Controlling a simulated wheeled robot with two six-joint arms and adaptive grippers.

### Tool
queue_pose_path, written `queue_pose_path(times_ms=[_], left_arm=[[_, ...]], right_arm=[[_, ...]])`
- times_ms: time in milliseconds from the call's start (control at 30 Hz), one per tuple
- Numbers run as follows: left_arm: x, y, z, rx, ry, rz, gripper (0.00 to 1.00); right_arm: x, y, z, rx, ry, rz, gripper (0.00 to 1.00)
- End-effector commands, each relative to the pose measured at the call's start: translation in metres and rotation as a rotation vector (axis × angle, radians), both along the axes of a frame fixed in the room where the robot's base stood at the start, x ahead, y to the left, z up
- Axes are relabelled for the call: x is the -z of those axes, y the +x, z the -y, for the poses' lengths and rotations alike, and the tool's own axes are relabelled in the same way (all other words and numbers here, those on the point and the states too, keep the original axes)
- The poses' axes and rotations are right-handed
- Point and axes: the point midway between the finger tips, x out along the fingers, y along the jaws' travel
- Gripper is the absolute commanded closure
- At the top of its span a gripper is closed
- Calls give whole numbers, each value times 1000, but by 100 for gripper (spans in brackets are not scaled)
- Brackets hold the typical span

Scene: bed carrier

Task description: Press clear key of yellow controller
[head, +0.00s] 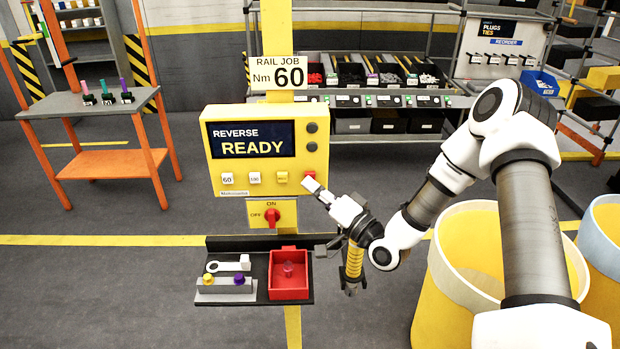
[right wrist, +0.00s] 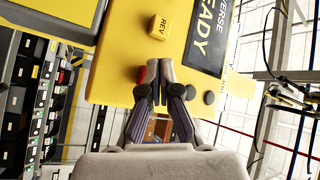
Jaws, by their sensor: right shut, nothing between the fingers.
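The yellow controller (head: 265,190) hangs on a yellow post. Its dark display (head: 250,139) reads REVERSE READY. Along its lower edge are a white key marked 60 (head: 228,178), a second white key (head: 255,177), a yellow key (head: 282,177) and a red key (head: 309,175). The yellow key is marked REV in the right wrist view (right wrist: 158,27). No label reading clear is legible. My right gripper (head: 309,184) is shut and empty, its tips at the red key, which they partly cover in the right wrist view (right wrist: 142,74). I cannot tell whether they touch. My left gripper is out of view.
Below the controller are a red ON/OFF knob (head: 272,217) and a dark shelf (head: 258,243) with a red tray (head: 290,293) and a grey block (head: 227,288). Yellow bins (head: 445,290) stand at right. An orange-legged table (head: 60,108) is at left.

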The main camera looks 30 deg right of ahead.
Motion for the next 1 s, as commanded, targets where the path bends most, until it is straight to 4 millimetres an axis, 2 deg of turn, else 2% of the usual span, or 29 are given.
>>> queue_pose_path(times_ms=[133,500,1000], left_arm=[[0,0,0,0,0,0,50],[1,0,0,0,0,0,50],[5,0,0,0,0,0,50]], right_arm=[[0,-7,-4,0,1,0,100],[0,-10,-6,0,1,0,100],[0,-49,-30,-1,1,1,100]])
